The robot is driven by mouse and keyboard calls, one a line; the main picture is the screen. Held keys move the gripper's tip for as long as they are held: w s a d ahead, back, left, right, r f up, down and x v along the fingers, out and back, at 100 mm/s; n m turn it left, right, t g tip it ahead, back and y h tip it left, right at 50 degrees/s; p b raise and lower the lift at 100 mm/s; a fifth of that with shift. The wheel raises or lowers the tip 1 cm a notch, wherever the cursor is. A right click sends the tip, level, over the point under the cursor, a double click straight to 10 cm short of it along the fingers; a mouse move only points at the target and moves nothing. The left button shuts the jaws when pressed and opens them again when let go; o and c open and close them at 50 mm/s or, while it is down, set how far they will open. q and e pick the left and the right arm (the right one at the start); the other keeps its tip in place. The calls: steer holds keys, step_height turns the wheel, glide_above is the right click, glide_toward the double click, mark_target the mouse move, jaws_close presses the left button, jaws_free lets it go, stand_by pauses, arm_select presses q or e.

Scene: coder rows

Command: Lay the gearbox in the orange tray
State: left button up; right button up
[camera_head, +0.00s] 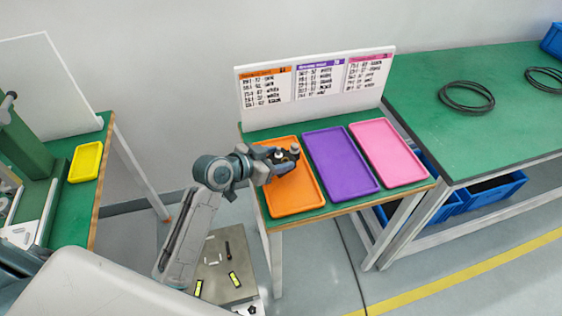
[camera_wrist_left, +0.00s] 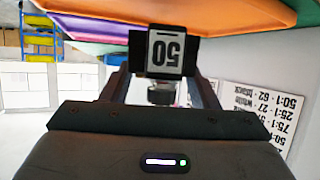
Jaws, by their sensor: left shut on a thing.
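The orange tray (camera_head: 292,204) is the leftmost of three trays on a small green-topped table. My left gripper (camera_head: 285,159) is over the far half of this tray and hides part of it. In the left wrist view the gripper (camera_wrist_left: 163,84) is shut on the gearbox (camera_wrist_left: 165,53), a dark block with a white label reading 50, seen upside down. The orange tray (camera_wrist_left: 190,14) shows beyond it there. The gearbox looks held above the tray, but the gap is hard to judge. My right gripper is not in view.
A purple tray (camera_head: 341,163) and a pink tray (camera_head: 388,153) lie to the right. A white board (camera_head: 316,88) with printed lists stands behind the trays. A green bench (camera_head: 480,125) with black cable coils is at right, and a yellow tray (camera_head: 86,162) at left.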

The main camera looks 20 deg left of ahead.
arm_select(q)
steer(key=shift+w+d, duration=0.45)
steer(key=shift+w, duration=0.2)
steer(key=shift+f+p, duration=0.4)
steer(key=shift+f, duration=1.4)
steer(key=shift+f, duration=0.2)
steer(key=o, duration=1.4)
steer(key=shift+s, duration=0.1)
steer(key=shift+r, duration=0.15)
steer(key=b+v, duration=0.1)
steer(key=v, duration=1.1)
steer(key=shift+a+r, duration=0.1)
